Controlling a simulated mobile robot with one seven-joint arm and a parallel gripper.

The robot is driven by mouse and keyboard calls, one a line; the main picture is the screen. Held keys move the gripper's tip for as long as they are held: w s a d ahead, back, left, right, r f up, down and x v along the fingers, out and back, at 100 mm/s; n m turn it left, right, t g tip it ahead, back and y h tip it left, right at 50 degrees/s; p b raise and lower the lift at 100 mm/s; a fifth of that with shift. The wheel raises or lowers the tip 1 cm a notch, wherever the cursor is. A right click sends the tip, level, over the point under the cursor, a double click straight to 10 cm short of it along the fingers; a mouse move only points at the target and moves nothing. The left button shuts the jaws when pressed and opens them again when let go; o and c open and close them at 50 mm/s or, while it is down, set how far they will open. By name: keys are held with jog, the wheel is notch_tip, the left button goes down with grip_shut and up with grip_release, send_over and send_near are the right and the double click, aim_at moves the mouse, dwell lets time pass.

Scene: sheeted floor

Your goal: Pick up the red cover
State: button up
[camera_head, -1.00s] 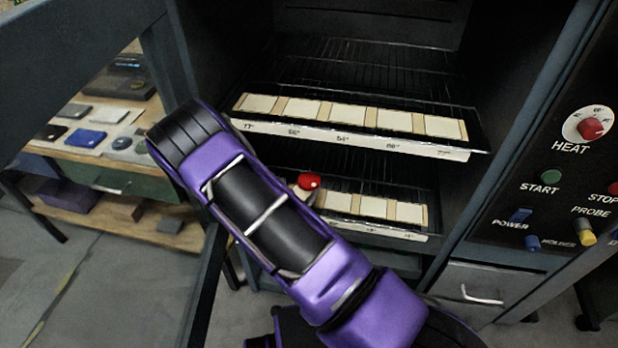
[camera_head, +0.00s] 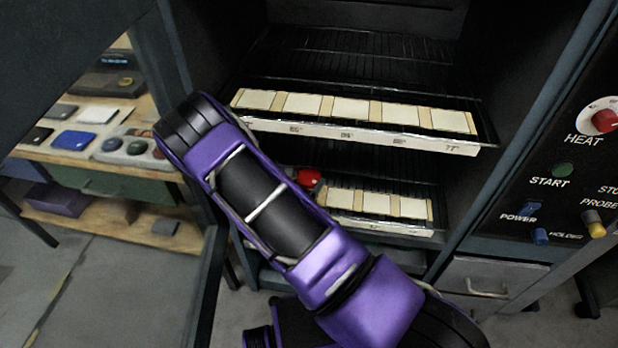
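A small red object (camera_head: 308,178), which looks like the red cover, sits at the left part of the lower rack inside the dark cabinet. My purple and black arm passes in front of it and hides part of it. Pale square tiles (camera_head: 375,203) lie in a row on the lower rack to its right. My gripper's fingers are not visible. A red knob (camera_head: 604,121) is on the control panel under no cover that I can see.
The upper rack (camera_head: 370,136) carries a row of pale tiles above the red object. A cabinet side wall and door edge (camera_head: 205,290) stand at left. A wooden bench (camera_head: 100,155) with flat items is farther left. The control panel (camera_head: 550,200) is at right.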

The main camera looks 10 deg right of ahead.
jog(key=c, duration=0.9)
jog(key=shift+c, duration=0.4)
jog(key=shift+r, duration=0.1)
